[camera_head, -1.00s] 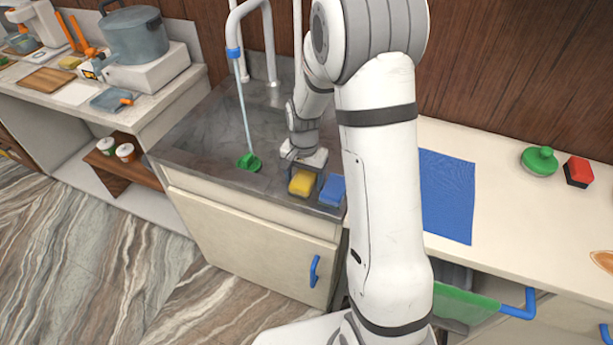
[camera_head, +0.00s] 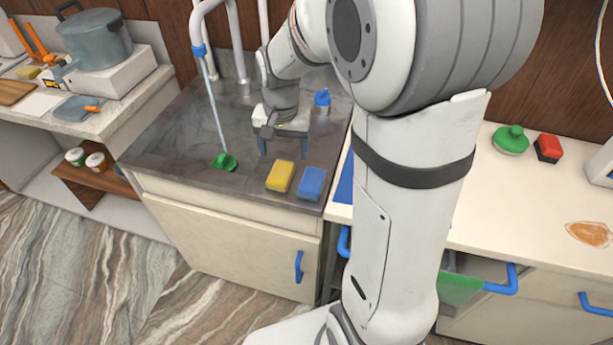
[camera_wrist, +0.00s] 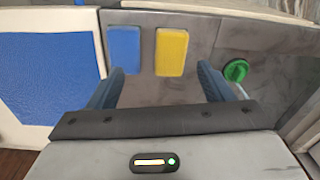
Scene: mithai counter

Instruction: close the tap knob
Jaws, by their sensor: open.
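The tap (camera_head: 229,40) rises at the back of the dark sink counter in the head view, with a blue collar at its spout. A thin stream (camera_head: 215,108) runs from it to a green round piece (camera_head: 224,162), also in the wrist view (camera_wrist: 236,70). A blue-topped grey piece (camera_head: 322,99), possibly the tap knob, stands at the back right of the counter; I cannot be sure. My gripper (camera_head: 283,148) is open, pointing down above the counter, left of and nearer than that piece. In the wrist view its blue fingers (camera_wrist: 160,85) are apart with nothing between them.
A yellow sponge (camera_head: 280,177) and a blue sponge (camera_head: 311,183) lie at the counter's front edge near my gripper. A blue mat (camera_wrist: 48,75) lies on the adjoining worktop. A pot (camera_head: 95,39) stands far left. A green-knobbed lid (camera_head: 511,139) lies at right.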

